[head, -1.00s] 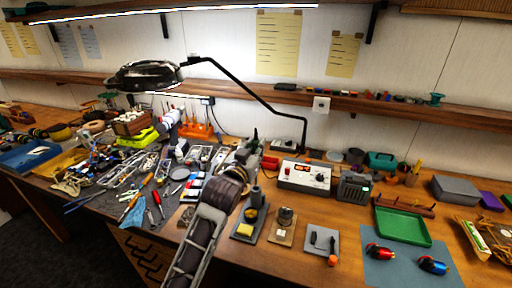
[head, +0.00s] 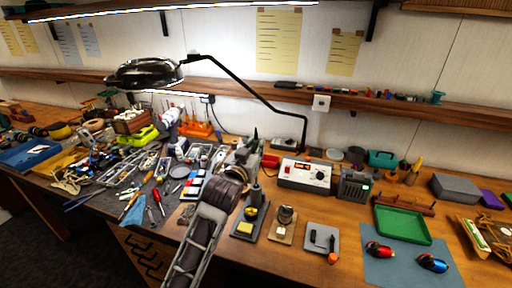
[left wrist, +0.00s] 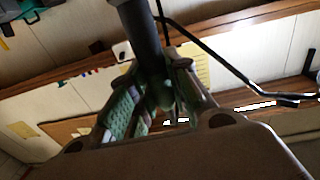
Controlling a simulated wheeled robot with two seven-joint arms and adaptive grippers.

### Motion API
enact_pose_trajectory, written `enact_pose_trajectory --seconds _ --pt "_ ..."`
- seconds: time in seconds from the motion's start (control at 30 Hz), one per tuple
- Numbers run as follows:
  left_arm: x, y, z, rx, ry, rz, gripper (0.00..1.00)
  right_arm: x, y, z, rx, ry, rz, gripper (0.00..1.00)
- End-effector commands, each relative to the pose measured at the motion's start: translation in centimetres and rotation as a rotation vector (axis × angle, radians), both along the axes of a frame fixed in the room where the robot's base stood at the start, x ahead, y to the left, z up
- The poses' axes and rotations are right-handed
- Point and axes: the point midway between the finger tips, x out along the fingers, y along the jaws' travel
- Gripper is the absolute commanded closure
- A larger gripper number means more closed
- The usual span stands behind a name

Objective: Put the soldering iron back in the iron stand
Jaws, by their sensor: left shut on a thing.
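My left gripper (head: 243,157) is above and behind the iron stand in the head view, with my forearm in front of it. In the left wrist view its green-padded fingers (left wrist: 152,92) are shut around a dark grey cylindrical handle, which I take to be the soldering iron (left wrist: 138,32). The iron's tip is not clear in either view. The iron stand (head: 245,236) is a grey base with a yellow sponge and a dark upright part, on the bench just right of my arm. I cannot tell whether the iron touches it. My right gripper is not in view.
A soldering station (head: 304,174) stands behind the stand. Crowded tools fill the bench to the left. A lamp arm (head: 250,87) crosses above. Bare wood (head: 290,268) lies in front.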

Motion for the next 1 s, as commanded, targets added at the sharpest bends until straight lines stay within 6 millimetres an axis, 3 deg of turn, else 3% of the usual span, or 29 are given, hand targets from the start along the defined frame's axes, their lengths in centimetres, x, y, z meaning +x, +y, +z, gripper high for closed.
enact_pose_trajectory --seconds 1.0 --pt "0.0 0.0 -1.9 0.0 0.0 0.0 1.0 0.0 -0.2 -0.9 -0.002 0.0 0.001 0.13"
